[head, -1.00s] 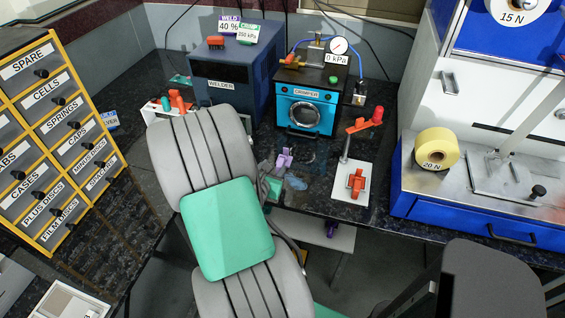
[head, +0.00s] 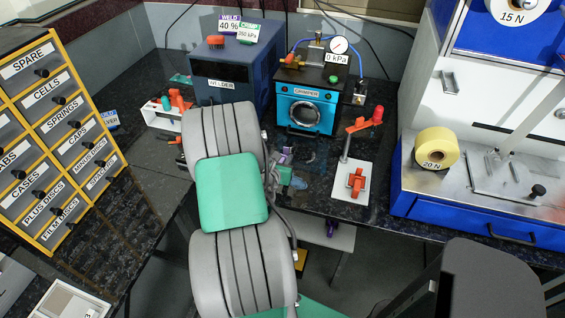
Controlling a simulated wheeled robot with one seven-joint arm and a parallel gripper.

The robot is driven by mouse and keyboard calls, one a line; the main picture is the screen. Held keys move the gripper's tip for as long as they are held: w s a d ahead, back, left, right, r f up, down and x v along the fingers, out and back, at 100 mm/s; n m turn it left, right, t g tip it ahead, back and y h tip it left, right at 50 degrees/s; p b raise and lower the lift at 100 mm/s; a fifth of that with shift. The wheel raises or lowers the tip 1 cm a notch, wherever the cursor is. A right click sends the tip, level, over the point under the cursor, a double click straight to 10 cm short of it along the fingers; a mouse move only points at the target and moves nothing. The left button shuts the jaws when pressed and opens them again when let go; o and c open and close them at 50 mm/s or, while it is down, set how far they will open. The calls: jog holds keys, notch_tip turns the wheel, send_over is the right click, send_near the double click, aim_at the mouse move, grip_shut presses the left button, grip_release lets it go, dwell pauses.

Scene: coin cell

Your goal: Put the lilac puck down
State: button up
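A small lilac piece (head: 285,155), which may be the lilac puck, shows on the dark bench just right of my arm. It is partly covered, and its shape is unclear. My gripper is mostly hidden behind my grey and green arm. Only small grey and teal parts near its end (head: 287,177) show, close below the lilac piece. I cannot see the fingertips, whether they touch the lilac piece, or whether they are open or shut.
The blue crimper (head: 305,105) and the dark blue welder (head: 228,80) stand at the back. A white plate with an orange-handled lever (head: 356,181) is to the right. Labelled drawers (head: 55,140) stand at left.

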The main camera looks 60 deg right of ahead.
grip_shut()
dwell(0.4)
